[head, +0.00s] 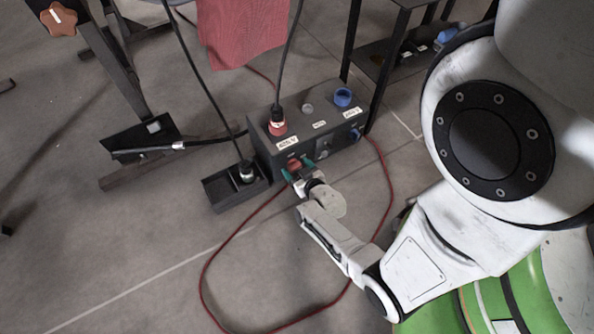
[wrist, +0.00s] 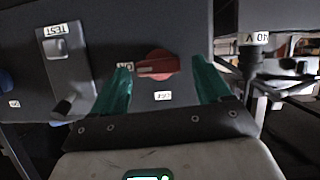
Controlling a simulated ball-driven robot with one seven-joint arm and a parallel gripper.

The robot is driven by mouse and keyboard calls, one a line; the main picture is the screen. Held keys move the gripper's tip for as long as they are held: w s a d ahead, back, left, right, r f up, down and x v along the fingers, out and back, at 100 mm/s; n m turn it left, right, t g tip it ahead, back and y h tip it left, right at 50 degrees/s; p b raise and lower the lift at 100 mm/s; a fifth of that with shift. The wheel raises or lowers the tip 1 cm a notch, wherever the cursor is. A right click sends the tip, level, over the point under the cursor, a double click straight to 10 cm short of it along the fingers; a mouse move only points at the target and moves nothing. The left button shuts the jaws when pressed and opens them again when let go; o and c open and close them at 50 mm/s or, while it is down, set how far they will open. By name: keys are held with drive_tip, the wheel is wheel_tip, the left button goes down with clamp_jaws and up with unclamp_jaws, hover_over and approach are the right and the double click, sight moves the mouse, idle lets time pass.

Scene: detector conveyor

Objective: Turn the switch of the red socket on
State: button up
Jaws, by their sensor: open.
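The grey socket box (head: 310,125) stands on the floor, with the red socket (head: 279,123) on its top and a black cable plugged in. The red rotary switch (wrist: 158,65) is on the box's face, showing only slightly in the head view (head: 294,163). Its grip bar lies nearly level in the wrist view, pointing left at a small label; another label sits below. My gripper (wrist: 163,80) is open, its teal fingers on both sides of the switch. The left fingertip is close to the bar's end; I cannot tell whether they touch. It also shows in the head view (head: 298,172).
A blue socket (head: 343,97) is on the box's right. A black tray (head: 234,188) with a cable connector stands at its left. A red cable (head: 205,275) loops over the floor. A dark shelf frame (head: 380,65) is behind. The front floor is mostly free.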

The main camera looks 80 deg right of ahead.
drive_tip(key=shift+w+d, duration=0.1)
drive_tip(key=shift+d, duration=0.05)
drive_tip(key=c, duration=1)
